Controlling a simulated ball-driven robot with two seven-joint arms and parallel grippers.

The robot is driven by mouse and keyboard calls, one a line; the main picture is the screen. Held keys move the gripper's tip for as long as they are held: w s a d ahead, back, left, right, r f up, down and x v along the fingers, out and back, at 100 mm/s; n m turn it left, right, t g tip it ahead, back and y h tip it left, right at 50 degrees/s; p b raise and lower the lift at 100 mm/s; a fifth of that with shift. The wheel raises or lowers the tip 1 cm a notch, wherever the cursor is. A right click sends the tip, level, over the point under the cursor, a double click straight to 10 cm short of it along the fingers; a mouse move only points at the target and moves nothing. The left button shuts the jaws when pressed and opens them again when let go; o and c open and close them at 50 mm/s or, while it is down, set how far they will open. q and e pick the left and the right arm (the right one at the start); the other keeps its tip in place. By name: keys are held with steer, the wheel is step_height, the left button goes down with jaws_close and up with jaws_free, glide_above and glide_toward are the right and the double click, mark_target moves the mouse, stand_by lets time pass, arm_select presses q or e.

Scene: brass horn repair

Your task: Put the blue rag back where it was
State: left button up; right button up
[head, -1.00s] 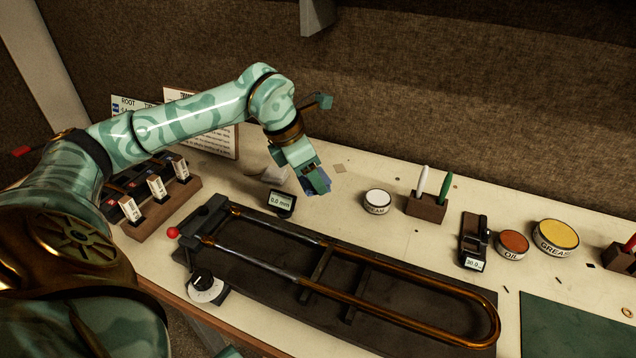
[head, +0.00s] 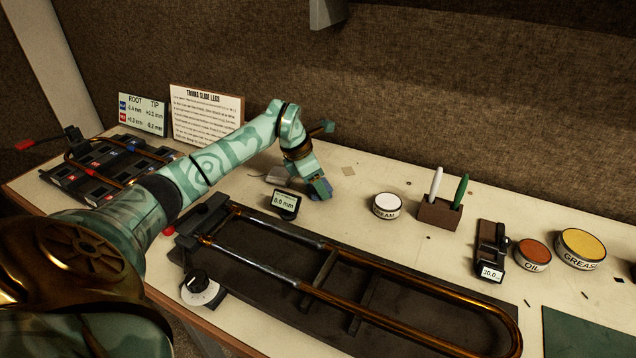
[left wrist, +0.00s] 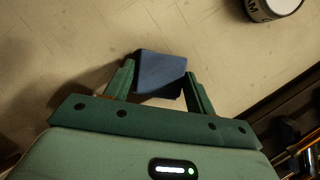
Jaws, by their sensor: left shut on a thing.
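The blue rag (left wrist: 161,72) is a folded dark blue block between the fingers of my left gripper (left wrist: 159,84) in the left wrist view. My left gripper is shut on it. In the head view my left gripper (head: 319,190) points down low over the cream bench, right of a small display (head: 285,203) and left of the white cream tin (head: 386,206). The rag shows there only as a small blue patch at the fingertips. I cannot tell whether it touches the bench. My right gripper is not in view.
A brass slide lies on a dark fixture (head: 405,341) in front. A pen block (head: 438,212), a gauge (head: 490,250), an oil tin (head: 532,254) and a grease tin (head: 581,248) stand to the right.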

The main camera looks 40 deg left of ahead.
arm_select(q)
steer(key=shift+r, duration=0.15)
steer(key=o, duration=0.6)
steer(key=shift+f, duration=0.2)
steer(key=o, duration=0.4)
steer(key=shift+r, duration=0.3)
steer(key=p+v, duration=0.3)
steer(key=v, duration=0.9)
steer(key=shift+f, duration=0.1)
